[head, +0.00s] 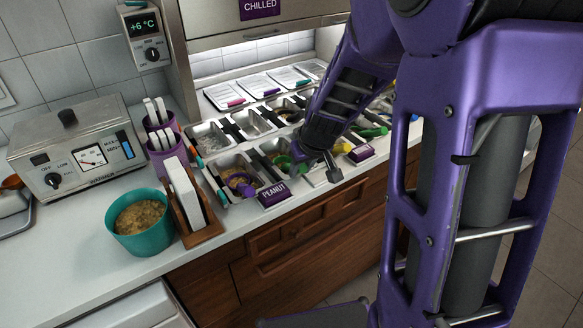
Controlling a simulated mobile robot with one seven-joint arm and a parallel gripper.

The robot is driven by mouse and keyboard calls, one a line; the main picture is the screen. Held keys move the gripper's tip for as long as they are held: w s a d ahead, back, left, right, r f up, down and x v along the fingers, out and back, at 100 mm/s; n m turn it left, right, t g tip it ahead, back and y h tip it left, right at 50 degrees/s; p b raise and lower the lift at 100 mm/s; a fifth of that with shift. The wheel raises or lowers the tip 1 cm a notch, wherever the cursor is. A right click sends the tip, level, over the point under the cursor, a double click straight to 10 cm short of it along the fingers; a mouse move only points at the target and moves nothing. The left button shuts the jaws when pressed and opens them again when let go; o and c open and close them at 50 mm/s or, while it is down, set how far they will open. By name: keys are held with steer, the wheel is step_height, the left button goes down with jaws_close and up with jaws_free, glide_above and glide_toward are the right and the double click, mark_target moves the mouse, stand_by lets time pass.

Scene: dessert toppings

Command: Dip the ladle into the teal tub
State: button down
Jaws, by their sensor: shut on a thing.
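The teal tub (120,244) stands on the counter at the left, in front of the warmer. It is upright and holds a tan, crumbly topping. My gripper (316,164) is over the front row of topping pans, right of the peanut label, well to the right of the tub. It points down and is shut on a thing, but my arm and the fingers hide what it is. I cannot make out a ladle clearly. A purple utensil (246,189) lies in the pan behind the peanut label, and a green one (283,162) lies in the pan beside it.
The warmer (82,150) is at the back left. Bare counter (70,250) lies left of the tub.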

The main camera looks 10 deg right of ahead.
step_height(320, 180, up, 13)
steer(key=p, duration=0.9)
stand_by(0.4)
steer(key=shift+s, duration=0.1)
stand_by(1.4)
